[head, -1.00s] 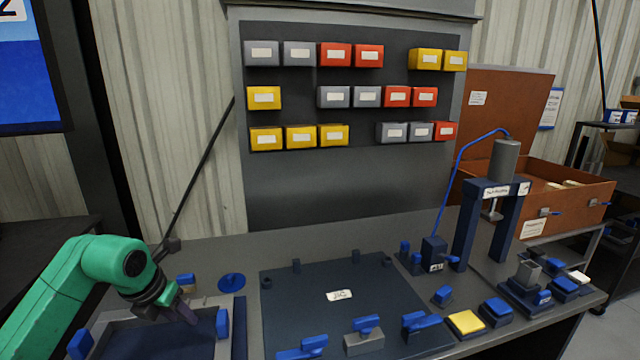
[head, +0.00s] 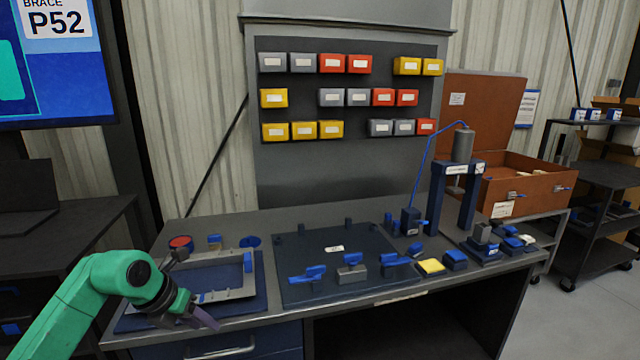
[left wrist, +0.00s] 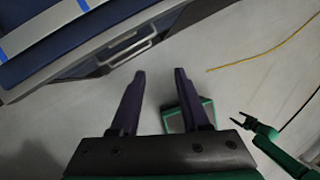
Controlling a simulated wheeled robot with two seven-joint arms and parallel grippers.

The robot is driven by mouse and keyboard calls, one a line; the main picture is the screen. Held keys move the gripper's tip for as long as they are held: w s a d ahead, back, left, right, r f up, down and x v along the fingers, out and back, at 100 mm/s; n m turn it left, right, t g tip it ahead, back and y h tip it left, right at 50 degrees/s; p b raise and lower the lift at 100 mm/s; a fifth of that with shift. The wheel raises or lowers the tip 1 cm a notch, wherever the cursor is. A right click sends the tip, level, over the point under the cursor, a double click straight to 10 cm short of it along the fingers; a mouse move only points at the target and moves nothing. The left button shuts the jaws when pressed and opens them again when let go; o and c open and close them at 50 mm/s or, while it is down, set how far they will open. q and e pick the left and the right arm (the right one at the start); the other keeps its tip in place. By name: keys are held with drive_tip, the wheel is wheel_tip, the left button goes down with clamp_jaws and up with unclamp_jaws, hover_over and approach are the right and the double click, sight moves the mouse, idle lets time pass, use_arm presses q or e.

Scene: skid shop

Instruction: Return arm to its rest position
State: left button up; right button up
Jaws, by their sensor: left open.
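My left arm is green and comes in from the lower left of the head view. Its gripper (head: 200,314) is at the front left edge of the workbench (head: 190,232), beside the near side of the grey tray on the blue mat. In the left wrist view the two dark fingers (left wrist: 158,88) are apart with nothing between them, over the pale floor. Another green arm with a dark gripper (left wrist: 240,121) shows at the right of the left wrist view; its jaw opening is too small to judge. My right gripper is not in the head view.
A grey tray (head: 225,295) lies on the blue mat. A dark jig plate (head: 350,260) with blue clamps is beside it, and a press (head: 435,198) stands at the right. A drawer handle (left wrist: 128,48) is near the left gripper. Open floor (left wrist: 255,80) lies in front of the bench.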

use_arm(q)
drive_tip(key=w+d+f+n+t+h, duration=0.2)
drive_tip(key=w+d+f+n+h, duration=0.1)
drive_tip(key=d+f+n+h, duration=0.45)
drive_tip(key=s+a+f+n+t+y, duration=0.2)
drive_tip(key=a+f+n+t+y, duration=0.15)
drive_tip(key=f+n, duration=0.6)
drive_tip(key=s+a+f+n+t+y, duration=0.25)
drive_tip(key=a+f+n, duration=0.35)
drive_tip(key=f, duration=0.7)
drive_tip(key=s+a+f+n+g+y, duration=0.2)
drive_tip(key=s+f+n+g+y, duration=0.45)
drive_tip(key=s+f, duration=1)
drive_tip(key=s+d+f+n+g+h, duration=0.1)
drive_tip(key=s+f+n+g, duration=0.1)
drive_tip(key=s, duration=0.9)
drive_tip(key=s+d+f+n+g+h, duration=0.1)
drive_tip(key=s+f+n+g, duration=0.2)
drive_tip(key=s, duration=0.9)
wheel_tip(320, 180, down, 2)
drive_tip(key=shift+d+f+n, duration=0.15)
drive_tip(key=shift+d+n, duration=0.2)
drive_tip(key=shift+d, duration=0.05)
